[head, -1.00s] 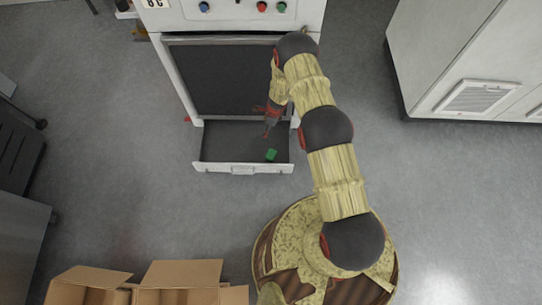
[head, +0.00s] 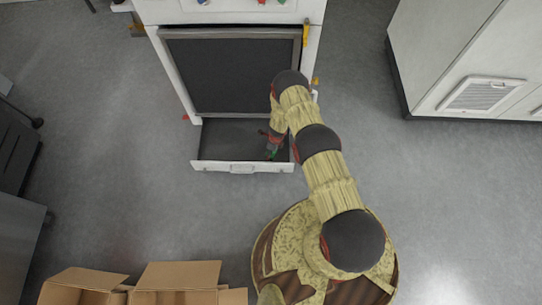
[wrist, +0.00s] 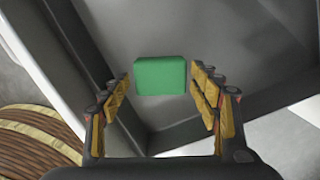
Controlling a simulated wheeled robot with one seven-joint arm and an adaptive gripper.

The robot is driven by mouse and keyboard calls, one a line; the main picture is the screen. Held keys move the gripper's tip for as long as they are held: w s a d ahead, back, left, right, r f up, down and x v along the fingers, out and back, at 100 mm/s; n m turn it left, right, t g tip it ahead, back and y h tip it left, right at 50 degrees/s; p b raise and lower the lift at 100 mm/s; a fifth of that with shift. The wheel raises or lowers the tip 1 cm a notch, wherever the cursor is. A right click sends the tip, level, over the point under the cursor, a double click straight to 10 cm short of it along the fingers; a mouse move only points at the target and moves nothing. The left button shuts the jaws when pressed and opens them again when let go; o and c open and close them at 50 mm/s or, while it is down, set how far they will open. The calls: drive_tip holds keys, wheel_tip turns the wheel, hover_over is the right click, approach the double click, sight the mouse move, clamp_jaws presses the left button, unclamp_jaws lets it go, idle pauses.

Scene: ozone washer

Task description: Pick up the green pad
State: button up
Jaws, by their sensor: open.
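The green pad (wrist: 160,76) is a small rounded block inside the open drawer (head: 215,167) at the foot of the white machine. In the wrist view it lies between and just beyond the tips of my gripper (wrist: 160,88), with a gap on each side. The gripper is open and holds nothing. In the head view my gripper (head: 271,150) reaches down into the right part of the drawer, and the pad (head: 271,155) is mostly hidden by it.
The white machine (head: 168,75) with a dark front panel stands above the drawer. Open cardboard boxes (head: 180,275) are at the lower left. A white cabinet (head: 440,60) is at the upper right. Grey floor lies clear to the left of the drawer.

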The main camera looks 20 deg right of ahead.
wheel_tip(320, 180, down, 2)
drive_tip(key=shift+w+a+f+b, duration=0.1)
drive_tip(key=shift+b, duration=0.25)
drive_tip(key=c, duration=0.3)
drive_tip(key=c, duration=0.4)
drive_tip(key=shift+c, duration=0.5)
drive_tip(key=shift+r, duration=0.2)
wheel_tip(320, 180, up, 10)
drive_tip(key=p, duration=0.4)
drive_tip(key=shift+f+p, duration=0.1)
drive_tip(key=shift+p, duration=0.25)
